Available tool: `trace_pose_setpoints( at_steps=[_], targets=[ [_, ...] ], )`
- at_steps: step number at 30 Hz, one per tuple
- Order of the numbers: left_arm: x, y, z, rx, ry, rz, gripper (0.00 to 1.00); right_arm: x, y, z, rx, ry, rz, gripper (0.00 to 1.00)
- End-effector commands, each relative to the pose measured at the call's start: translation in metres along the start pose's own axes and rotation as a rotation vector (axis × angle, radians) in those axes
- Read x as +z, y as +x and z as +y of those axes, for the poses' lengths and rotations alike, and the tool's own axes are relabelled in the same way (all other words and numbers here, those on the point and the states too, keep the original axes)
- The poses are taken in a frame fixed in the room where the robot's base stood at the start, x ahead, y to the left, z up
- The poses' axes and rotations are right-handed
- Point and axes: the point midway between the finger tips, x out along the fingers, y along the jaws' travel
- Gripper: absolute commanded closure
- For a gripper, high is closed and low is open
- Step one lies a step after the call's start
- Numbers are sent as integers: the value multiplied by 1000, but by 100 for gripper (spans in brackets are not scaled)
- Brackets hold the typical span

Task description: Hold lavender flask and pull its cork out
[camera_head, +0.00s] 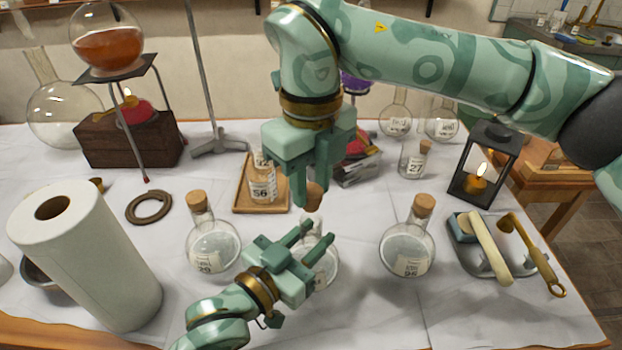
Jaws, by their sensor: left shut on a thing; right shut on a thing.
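A clear round flask (328,268) with a small label stands at the front middle of the table. My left gripper (319,235) comes in from the left and is shut on its neck, hiding part of the flask; its label is not readable. My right gripper (313,186) reaches down from above and is shut on a cork (314,198). The cork is straight above the flask's neck and looks a little raised from it. I cannot tell whether they still touch.
Corked flasks stand to the left (213,246) and right (408,252). A paper roll (95,265) is at front left, a wooden tray (241,202) behind, a lantern (484,165) and a metal tool tray (487,262) at right. Bare table lies between the right flask and the held one.

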Motion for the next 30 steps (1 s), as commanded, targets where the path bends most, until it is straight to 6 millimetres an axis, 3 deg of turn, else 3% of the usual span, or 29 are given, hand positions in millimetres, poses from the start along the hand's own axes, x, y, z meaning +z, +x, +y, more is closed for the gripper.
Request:
trace_pose_setpoints(
  at_steps=[8,9,11,12,22,26,30],
  targets=[
    [0,0,0,0,0,0,92,0,0,0,0,0,0,95],
    [0,0,0,0,0,0,63,0,0,0,0,0,0,95],
    [0,0,0,0,0,0,47,0,0,0,0,0,0,95],
    [0,0,0,0,0,0,43,0,0,0,0,0,0,95],
    [1,-6,0,0,0,-2,43,0,0,0,0,0,0,95],
    [2,-27,0,0,1,-4,43,0,0,0,0,0,0,95],
    [2,-61,0,1,0,-5,43,0,0,0,0,0,0,95]
  ],
)
